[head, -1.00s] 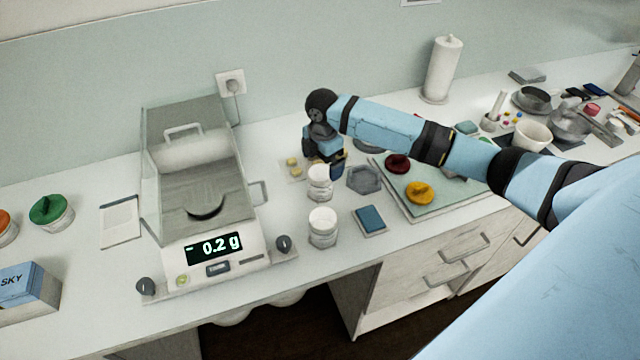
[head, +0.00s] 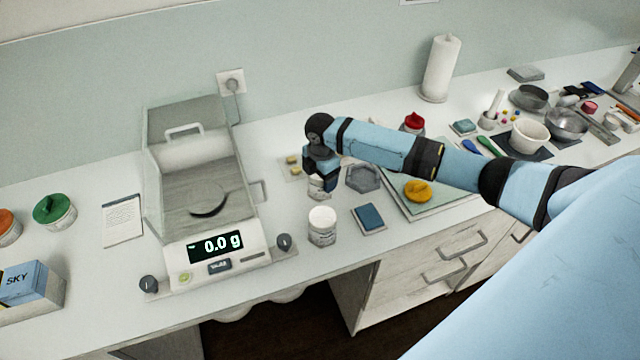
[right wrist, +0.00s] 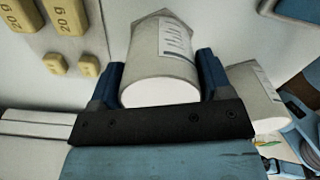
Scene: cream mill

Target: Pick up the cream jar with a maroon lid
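Two white jars with no lids on stand on the bench in the head view. My right gripper (head: 321,180) is down over the rear jar (head: 320,189), partly hiding it. In the right wrist view, this jar (right wrist: 163,65) stands between the blue fingers, its white top close to the palm. The fingers look open around it; whether either one touches is hard to see. The front jar (head: 322,228) stands apart, and it also shows in the right wrist view (right wrist: 257,95). No maroon lid shows now; my arm covers part of the mat. My left gripper is out of view.
A balance (head: 215,245) reading 0.0 g stands left of the jars. A blue-topped square (head: 369,218), a grey hexagonal dish (head: 363,178) and a yellow lid (head: 418,190) on a pale mat (head: 455,188) lie to the right. Brass weights (right wrist: 72,17) lie close beside the gripper.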

